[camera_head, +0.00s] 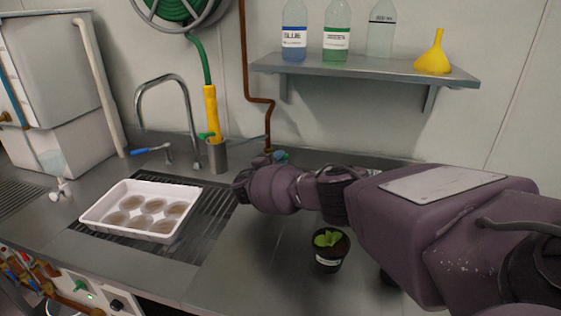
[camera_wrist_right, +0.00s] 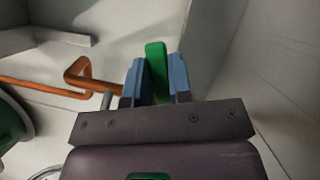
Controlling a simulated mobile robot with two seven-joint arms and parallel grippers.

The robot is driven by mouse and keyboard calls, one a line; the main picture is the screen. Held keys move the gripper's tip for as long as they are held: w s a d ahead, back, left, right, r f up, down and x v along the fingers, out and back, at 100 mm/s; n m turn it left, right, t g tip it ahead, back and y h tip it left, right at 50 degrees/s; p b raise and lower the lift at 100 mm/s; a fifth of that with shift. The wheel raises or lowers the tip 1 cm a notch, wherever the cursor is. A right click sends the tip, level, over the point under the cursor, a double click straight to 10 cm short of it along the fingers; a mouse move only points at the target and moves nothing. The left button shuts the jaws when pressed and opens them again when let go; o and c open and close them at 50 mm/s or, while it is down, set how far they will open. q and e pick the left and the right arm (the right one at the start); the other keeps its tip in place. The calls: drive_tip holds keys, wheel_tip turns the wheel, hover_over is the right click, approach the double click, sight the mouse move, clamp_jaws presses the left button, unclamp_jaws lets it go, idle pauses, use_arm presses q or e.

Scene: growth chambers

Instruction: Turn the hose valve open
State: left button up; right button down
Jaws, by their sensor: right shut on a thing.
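My right arm reaches in from the right in the head view, with its gripper (camera_head: 279,157) at the wall, by the foot of the copper pipe. The right wrist view shows the two blue fingers of this gripper (camera_wrist_right: 156,82) closed on the green valve handle (camera_wrist_right: 156,65), one finger on each side. The handle stands up between the fingers and sticks out a little past them. In the head view my arm hides most of the valve. My left gripper is in neither view.
The copper pipe (camera_head: 246,60) runs down the wall. A yellow hose nozzle (camera_head: 212,112) stands in a metal cup (camera_head: 217,157) beside the faucet (camera_head: 172,78). A white tray (camera_head: 182,191) and a potted seedling (camera_head: 328,256) are on the counter. A shelf (camera_head: 365,70) holds bottles and a yellow funnel (camera_head: 435,55).

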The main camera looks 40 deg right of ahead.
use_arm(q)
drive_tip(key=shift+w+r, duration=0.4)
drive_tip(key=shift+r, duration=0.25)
use_arm(e)
drive_tip(key=n, duration=0.1)
drive_tip(key=r+n+t, duration=0.1)
drive_tip(key=n, duration=0.1)
drive_tip(key=shift+w+a, duration=0.2)
drive_tip(key=c, duration=1)
unclamp_jaws()
use_arm(q)
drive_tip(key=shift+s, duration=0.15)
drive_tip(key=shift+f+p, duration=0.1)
drive_tip(key=shift+p, duration=0.2)
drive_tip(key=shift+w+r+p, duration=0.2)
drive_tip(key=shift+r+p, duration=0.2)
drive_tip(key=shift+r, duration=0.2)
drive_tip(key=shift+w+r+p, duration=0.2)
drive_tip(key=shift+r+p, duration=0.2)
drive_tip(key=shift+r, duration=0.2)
use_arm(e)
drive_tip(key=v, duration=1.1)
drive_tip(key=shift+d+f, duration=0.1)
drive_tip(key=shift+f, duration=0.1)
